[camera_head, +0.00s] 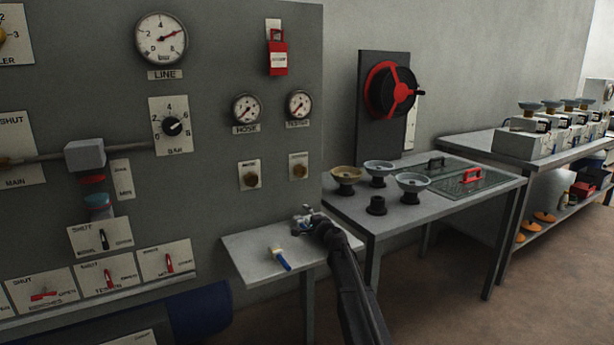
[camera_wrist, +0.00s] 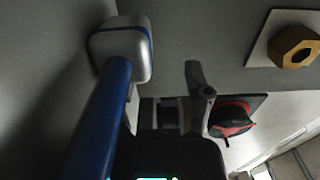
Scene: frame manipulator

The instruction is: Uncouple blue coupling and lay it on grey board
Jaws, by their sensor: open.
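A slim blue piece with a pale end (camera_head: 282,260) shows at the small grey shelf (camera_head: 252,262), below left of my gripper (camera_head: 306,217). In the wrist view a blue bar (camera_wrist: 100,115) with a silver, blue-banded head (camera_wrist: 122,50) stands close at the left; I cannot tell whether it is the same piece. My gripper (camera_wrist: 182,98) is open, with nothing visible between its fingers, to the right of the blue bar. A grey board (camera_head: 428,163) with a dark handle lies on the larger table, well right of my gripper.
The wall panel (camera_head: 215,130) stands behind the shelf, with two brass fittings above it. One fitting (camera_wrist: 296,46) shows in the wrist view. The table (camera_head: 400,215) carries several cups and a red handle (camera_head: 472,175).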

